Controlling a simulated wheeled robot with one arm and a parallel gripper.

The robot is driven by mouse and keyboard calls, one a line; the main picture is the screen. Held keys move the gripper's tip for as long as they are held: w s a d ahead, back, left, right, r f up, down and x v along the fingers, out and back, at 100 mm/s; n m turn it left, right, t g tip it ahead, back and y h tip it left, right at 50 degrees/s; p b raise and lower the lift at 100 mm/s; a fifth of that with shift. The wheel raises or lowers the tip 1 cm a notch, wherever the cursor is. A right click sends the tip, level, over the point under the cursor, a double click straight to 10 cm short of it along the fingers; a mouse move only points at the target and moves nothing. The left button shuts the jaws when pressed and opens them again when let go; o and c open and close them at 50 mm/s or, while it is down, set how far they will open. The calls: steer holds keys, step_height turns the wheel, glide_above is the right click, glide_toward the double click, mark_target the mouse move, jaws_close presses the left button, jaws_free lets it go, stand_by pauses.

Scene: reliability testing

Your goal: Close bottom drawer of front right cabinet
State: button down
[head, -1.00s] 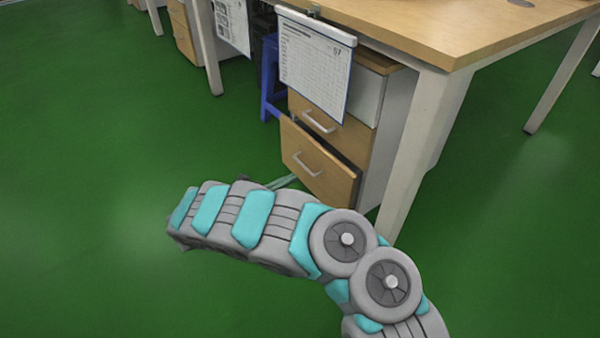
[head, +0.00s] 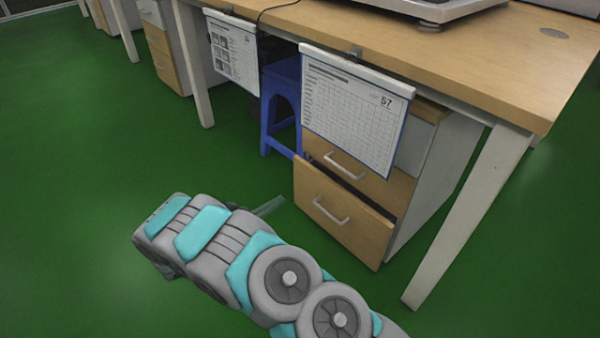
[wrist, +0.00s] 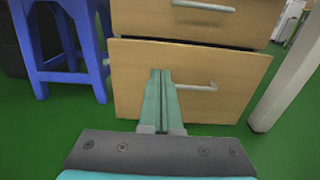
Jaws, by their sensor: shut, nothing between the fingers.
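The front right cabinet (head: 445,165) stands under the desk and has wooden drawer fronts. Its bottom drawer (head: 318,222) is pulled partway out, with a dark gap showing along its top edge. The drawer's silver handle shows in the wrist view (wrist: 197,87). My gripper (wrist: 160,72) is shut and empty, its two teal fingers together. The fingers point at the bottom drawer's front, just left of its handle; I cannot tell whether they touch it. In the head view the gripper (head: 280,202) is mostly hidden behind my arm, left of the drawer.
A desk leg (head: 470,215) stands right of the cabinet. A blue stool (head: 283,105) is left of it, under the desk. A hanging paper chart (head: 350,115) covers part of the upper drawers. Green floor (head: 70,200) is clear in front and left.

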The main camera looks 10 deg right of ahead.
mark_target(318, 176)
steer(key=b+x, duration=0.1)
steer(key=x, duration=1.1)
steer(key=shift+w+d, duration=0.15)
steer(key=shift+d, duration=0.25)
steer(key=shift+w+d, duration=0.35)
steer(key=shift+d, duration=0.05)
steer(key=shift+x, duration=1.6)
steer(key=shift+w+d+p, duration=0.45)
steer(key=shift+d, duration=0.05)
steer(key=shift+s+a, duration=0.3)
steer(key=shift+s, duration=0.05)
steer(key=p+v, duration=0.1)
steer(key=v, duration=1.2)
steer(key=shift+a, duration=0.25)
